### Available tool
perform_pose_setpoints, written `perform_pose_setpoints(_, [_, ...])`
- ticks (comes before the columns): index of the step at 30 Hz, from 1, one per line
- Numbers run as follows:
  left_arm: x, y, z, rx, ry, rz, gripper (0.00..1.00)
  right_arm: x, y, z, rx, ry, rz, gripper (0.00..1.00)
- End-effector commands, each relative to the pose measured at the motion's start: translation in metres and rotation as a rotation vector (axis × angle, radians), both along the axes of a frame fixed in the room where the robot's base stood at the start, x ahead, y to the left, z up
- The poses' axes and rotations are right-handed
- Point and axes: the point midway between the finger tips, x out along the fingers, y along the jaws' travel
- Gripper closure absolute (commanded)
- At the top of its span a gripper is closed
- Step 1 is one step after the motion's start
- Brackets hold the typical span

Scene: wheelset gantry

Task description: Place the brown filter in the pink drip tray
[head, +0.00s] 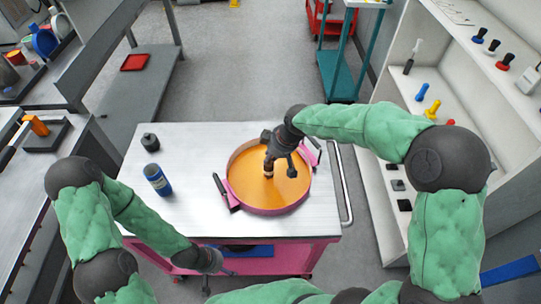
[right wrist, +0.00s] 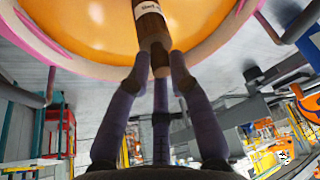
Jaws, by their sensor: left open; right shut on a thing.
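The round pink drip tray (head: 272,211) sits on a white-topped cart, with orange inside and a handle on each side. My right gripper (head: 270,160) is over the tray, shut on the small brown filter (head: 268,171). In the right wrist view the brown filter (right wrist: 151,28), with a white label, is between the fingertips (right wrist: 160,66) and in front of the orange interior. I cannot tell whether the filter touches the tray's inside. My left gripper (head: 222,270) is open and empty, low at the cart's front edge, away from the tray.
A blue can (head: 158,181) and a dark bottle (head: 150,143) stand on the cart top (head: 190,205), left of the tray. A metal rail (head: 343,185) runs along the cart's right side. Shelves with tools (head: 425,110) are at the right. The cart top's front left is clear.

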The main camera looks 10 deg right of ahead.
Motion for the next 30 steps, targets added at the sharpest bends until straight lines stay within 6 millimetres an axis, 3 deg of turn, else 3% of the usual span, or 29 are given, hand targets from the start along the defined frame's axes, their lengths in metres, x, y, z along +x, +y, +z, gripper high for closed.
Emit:
perform_pose_setpoints(7, [0.0, 0.0, -0.002, 0.0, 0.0, -0.001, 0.13, 0.0, 0.0, -0.003, 0.0, 0.0, -0.001, 1.0])
perform_pose_setpoints(8, [0.0, 0.0, -0.001, 0.0, 0.0, -0.001, 0.13, 0.0, 0.0, -0.002, 0.0, 0.0, -0.001, 0.7])
perform_pose_setpoints(9, [0.0, 0.0, -0.001, 0.0, 0.0, -0.001, 0.13, 0.0, 0.0, -0.002, 0.0, 0.0, -0.001, 0.59])
perform_pose_setpoints(10, [0.0, 0.0, -0.001, 0.0, 0.0, -0.001, 0.13, 0.0, 0.0, -0.002, 0.0, 0.0, -0.001, 0.55])
perform_pose_setpoints(22, [0.0, 0.0, 0.002, 0.0, 0.0, -0.001, 0.13, 0.0, 0.0, 0.002, 0.0, 0.0, -0.001, 0.55])
perform_pose_setpoints(30, [0.0, 0.0, 0.012, 0.0, 0.0, -0.001, 0.13, -0.011, -0.011, 0.043, 0.001, -0.003, -0.002, 0.55])
